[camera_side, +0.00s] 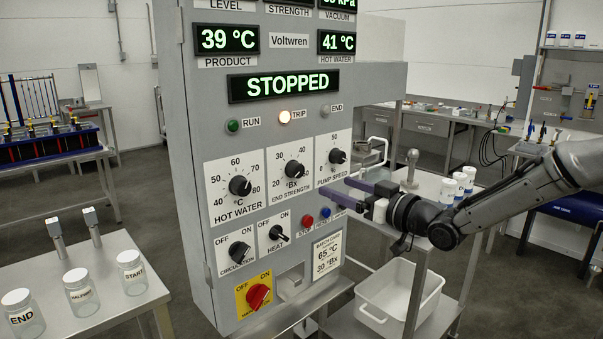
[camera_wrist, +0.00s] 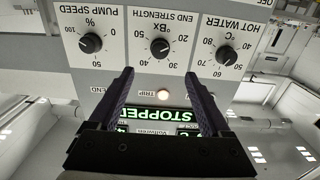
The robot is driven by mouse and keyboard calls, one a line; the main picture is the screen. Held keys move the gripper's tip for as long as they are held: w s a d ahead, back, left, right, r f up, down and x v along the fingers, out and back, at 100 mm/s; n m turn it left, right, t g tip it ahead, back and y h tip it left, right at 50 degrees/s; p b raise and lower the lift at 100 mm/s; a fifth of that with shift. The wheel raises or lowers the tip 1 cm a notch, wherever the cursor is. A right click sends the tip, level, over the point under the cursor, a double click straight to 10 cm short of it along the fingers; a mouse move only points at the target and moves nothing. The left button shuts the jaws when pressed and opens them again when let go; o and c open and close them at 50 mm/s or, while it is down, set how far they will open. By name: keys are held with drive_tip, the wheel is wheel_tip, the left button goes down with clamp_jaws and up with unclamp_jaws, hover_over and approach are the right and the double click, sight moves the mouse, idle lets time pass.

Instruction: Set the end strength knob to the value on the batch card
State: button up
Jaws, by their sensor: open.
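The end strength knob (camera_side: 292,169) is a round black knob on a white plate marked in °Bx, in the middle of the upper knob row. It shows upside down in the wrist view (camera_wrist: 160,48); I cannot read its exact setting. The batch card (camera_side: 327,258), low on the panel's right, reads 65 °C and 39 °Bx. My gripper (camera_side: 345,190) is open and empty, in front of the panel's right side in the side view. In the wrist view its two dark fingers (camera_wrist: 158,75) are spread apart, with the end strength knob beyond the gap between their tips, untouched.
The hot water knob (camera_side: 240,186) and pump speed knob (camera_side: 337,156) flank it. Below are the circulation switch (camera_side: 238,252), heat switch (camera_side: 279,233), red stop button (camera_side: 307,221), blue button (camera_side: 325,212) and red main switch (camera_side: 258,296). The display (camera_side: 287,85) reads STOPPED; the trip lamp (camera_side: 285,117) glows.

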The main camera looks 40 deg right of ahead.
sight(299, 172)
drive_tip(key=w, duration=1.2)
drive_tip(key=shift+w, duration=0.3)
drive_tip(key=shift+c, duration=0.4)
clamp_jaws()
